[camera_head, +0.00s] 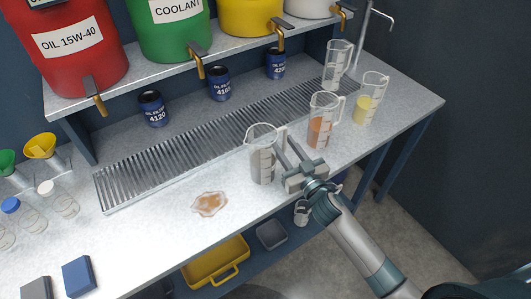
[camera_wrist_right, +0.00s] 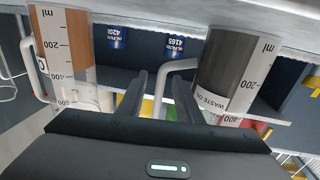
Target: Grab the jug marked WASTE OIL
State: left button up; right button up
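The jug marked WASTE OIL (camera_wrist_right: 235,75) holds dark grey liquid and shows upside down at the right of the wrist view, its label partly cut off. In the head view this clear jug (camera_head: 262,160) stands upright near the bench's front edge, handle to the right. My right gripper (camera_head: 287,150) is at its handle side, fingers pointing at the handle. In the wrist view the fingers (camera_wrist_right: 163,98) are apart, and the handle (camera_wrist_right: 162,85) shows in the gap between them; contact cannot be told. My left gripper is not in view.
An orange-filled jug (camera_head: 320,128) stands close right of my gripper, with a yellow-filled jug (camera_head: 366,105) and an empty jug (camera_head: 337,68) beyond. A grate (camera_head: 200,140) lies behind. A brown spill (camera_head: 209,204) is left on the bench. Drums with taps stand on the shelf above.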

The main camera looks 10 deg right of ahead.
jog(key=shift+w+a, duration=0.1)
jog(key=shift+w, duration=0.1)
dwell(0.3)
grip_shut()
jog(key=shift+r, duration=0.1)
dwell(1.2)
